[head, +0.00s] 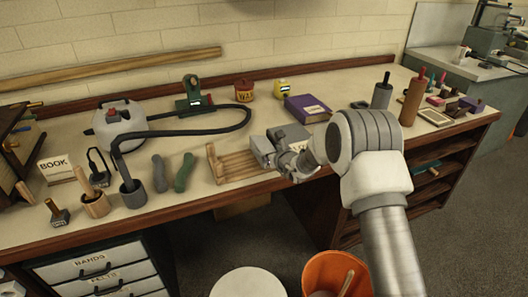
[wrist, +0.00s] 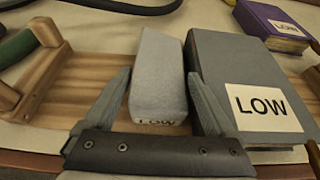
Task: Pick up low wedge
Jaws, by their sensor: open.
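The low wedge (wrist: 160,65) is a light grey block with a sloping top and "LOW" lettered on its near end, partly cut off by my gripper's body. In the wrist view it lies between the two fingers of my gripper (wrist: 159,80), which is open around its near part. I cannot tell whether either finger touches it. In the head view, the wedge (head: 262,148) shows just left of my gripper (head: 285,166), over the bench. A darker grey block (wrist: 225,65) with a white "LOW" label stands close on its right.
A wooden rack (head: 232,165) is left of the wedge; its slats (wrist: 85,85) reach near it. A purple book (head: 307,108), also labelled "LOW" in the wrist view, lies behind. A black hose (head: 185,132) and two grey and green rolls (head: 184,172) are farther left.

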